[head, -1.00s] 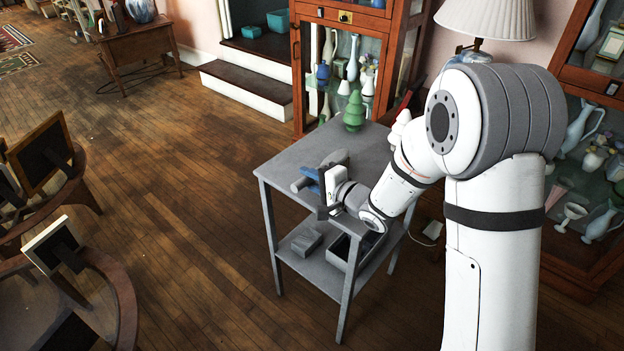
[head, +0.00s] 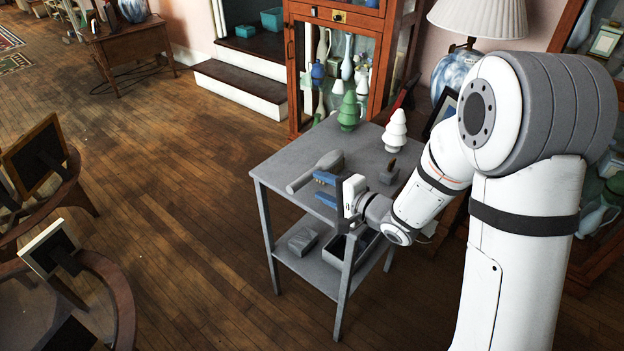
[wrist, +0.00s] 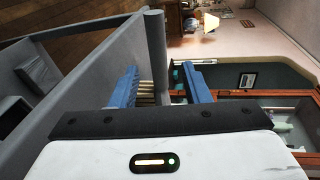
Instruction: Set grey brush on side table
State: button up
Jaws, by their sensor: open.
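The grey brush (head: 302,181) lies on the top of the grey side table (head: 285,160), near its left front edge, its rounded head pointing toward the back. My gripper (head: 325,188) is open, its blue fingers apart, at the table's front edge just in front of the brush.
A grey block (head: 302,241) and a dark bin (head: 337,254) sit on the lower shelf. A glass cabinet (head: 293,75) stands behind.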

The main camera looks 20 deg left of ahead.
jog(key=v, duration=0.5)
jog(key=shift+s+d+p, duration=0.15)
jog(key=shift+d+p, duration=0.05)
jog(key=shift+p, duration=0.1)
jog(key=w+d+r+n+t+h, duration=0.1)
jog(key=d+h, duration=0.5)
jog(key=d, duration=0.4)
jog(key=w+d+r+n+t+h, duration=0.1)
jog(key=d+r+h, duration=0.1)
jog(key=d+h, duration=0.55)
jog(key=s+d+r+n+g, duration=0.1)
jog(key=s+d+n+g, duration=0.1)
jog(key=s, duration=0.7)
jog(key=s+d+r+n+g, duration=0.1)
jog(key=s+d+g, duration=0.3)
jog(key=s, duration=0.6)
jog(key=shift+d+r+n+g, duration=0.35)
jog(key=shift+n+g, duration=0.25)
jog(key=shift+g, duration=0.1)
